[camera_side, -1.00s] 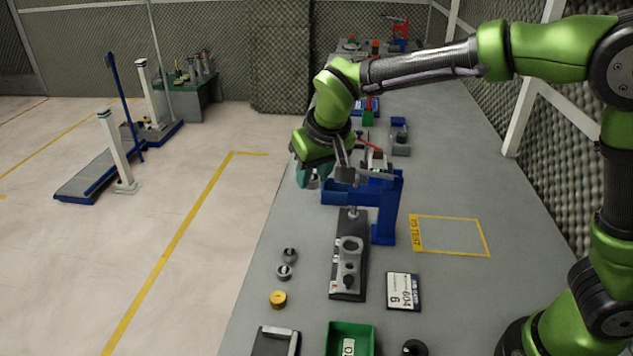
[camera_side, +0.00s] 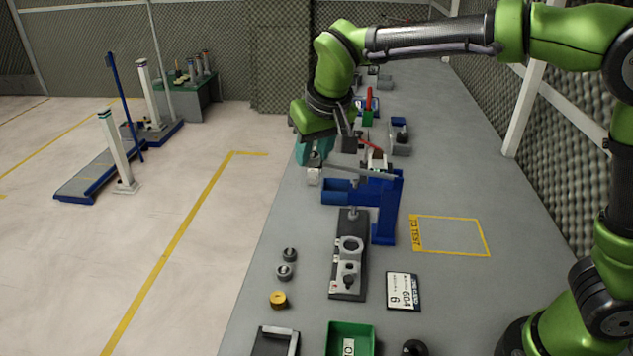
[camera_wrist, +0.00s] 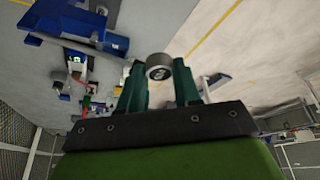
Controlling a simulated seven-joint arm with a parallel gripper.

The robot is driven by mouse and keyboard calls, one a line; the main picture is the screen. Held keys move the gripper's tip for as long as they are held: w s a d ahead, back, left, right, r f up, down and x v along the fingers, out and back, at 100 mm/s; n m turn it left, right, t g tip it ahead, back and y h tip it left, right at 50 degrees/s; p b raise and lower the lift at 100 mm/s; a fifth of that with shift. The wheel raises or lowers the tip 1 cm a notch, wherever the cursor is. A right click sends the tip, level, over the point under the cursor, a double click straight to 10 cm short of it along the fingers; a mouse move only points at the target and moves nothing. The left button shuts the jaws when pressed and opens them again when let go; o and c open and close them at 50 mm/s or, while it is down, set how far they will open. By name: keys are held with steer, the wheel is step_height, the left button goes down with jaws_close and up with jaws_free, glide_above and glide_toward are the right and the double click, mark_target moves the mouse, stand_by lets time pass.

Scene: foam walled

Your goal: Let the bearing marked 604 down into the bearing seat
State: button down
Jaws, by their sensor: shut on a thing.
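My gripper (camera_side: 314,161) is shut on a bearing (camera_side: 313,177), high over the bench's left side. In the wrist view the grey, round bearing (camera_wrist: 159,67) sits between the two green fingertips (camera_wrist: 160,78); its face has a dark mark too small to read. The bearing seat (camera_side: 350,246) is a light ring with an opening on a dark-based fixture (camera_side: 348,287), nearer the side camera than my gripper. The held bearing is well apart from it. A white card (camera_side: 403,290) reading 604 lies right of the fixture.
A blue press frame (camera_side: 386,215) with a lever stands behind the fixture. Two grey round parts (camera_side: 290,254) (camera_side: 284,271) and a brass ring (camera_side: 278,300) lie left of it. A green bin (camera_side: 350,338) is in front. A yellow-outlined area (camera_side: 452,236) is empty.

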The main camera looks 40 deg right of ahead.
steer(key=s+d+f+m+h, duration=0.1)
steer(key=s+d+f+m, duration=0.1)
steer(key=f, duration=0.5)
steer(key=s+d+f+m+g+h, duration=0.1)
steer(key=s+d+f+m, duration=0.2)
steer(key=f+m, duration=0.2)
steer(key=shift+s+d+f+h, duration=0.15)
steer(key=shift+d+f+h, duration=0.2)
steer(key=shift+f, duration=0.65)
steer(key=shift+f, duration=2.9)
steer(key=c, duration=0.7)
jaws_free()
